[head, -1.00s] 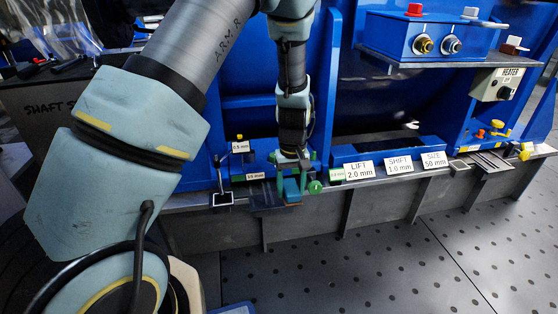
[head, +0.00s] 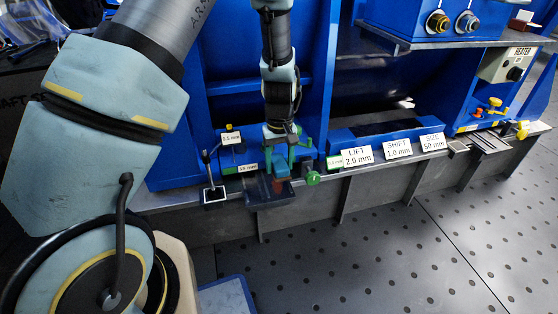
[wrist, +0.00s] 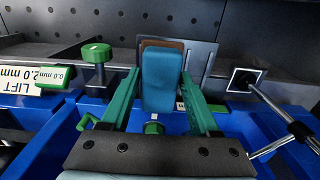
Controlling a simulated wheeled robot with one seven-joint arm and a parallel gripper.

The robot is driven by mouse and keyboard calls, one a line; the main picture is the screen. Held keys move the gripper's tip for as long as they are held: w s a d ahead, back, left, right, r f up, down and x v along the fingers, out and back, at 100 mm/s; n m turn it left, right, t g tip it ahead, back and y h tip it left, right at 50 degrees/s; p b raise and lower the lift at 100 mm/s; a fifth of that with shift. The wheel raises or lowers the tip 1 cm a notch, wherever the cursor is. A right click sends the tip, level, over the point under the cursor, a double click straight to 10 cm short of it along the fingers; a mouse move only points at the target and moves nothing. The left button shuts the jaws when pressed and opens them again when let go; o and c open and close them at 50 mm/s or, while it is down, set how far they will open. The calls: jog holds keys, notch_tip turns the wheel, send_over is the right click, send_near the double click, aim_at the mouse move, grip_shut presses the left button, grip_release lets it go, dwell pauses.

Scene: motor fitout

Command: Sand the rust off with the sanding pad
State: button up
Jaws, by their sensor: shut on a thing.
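My gripper (head: 281,163) is shut on a blue block, which I take as the sanding pad (wrist: 161,78). In the wrist view the pad stands between my two green fingers. In the head view it is low at the shelf's front, above a dark grey metal plate (head: 262,194). The plate also shows behind the pad in the wrist view (wrist: 204,55). A reddish-brown area (head: 279,186) shows just under the pad. I cannot tell whether it is rust or the pad's underside, nor whether the pad touches the plate.
A green knob (head: 313,178) stands close right of my gripper. A small framed black square on a stand (head: 214,194) is to the left. White signs (head: 357,156), yellow-handled parts (head: 522,129) and a heater box (head: 505,66) lie further right. Open floor lies in front.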

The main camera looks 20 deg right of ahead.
aim_at(279, 192)
jog(key=shift+f+b, duration=1.9)
jog(key=shift+f, duration=2.15)
jog(key=shift+f, duration=0.4)
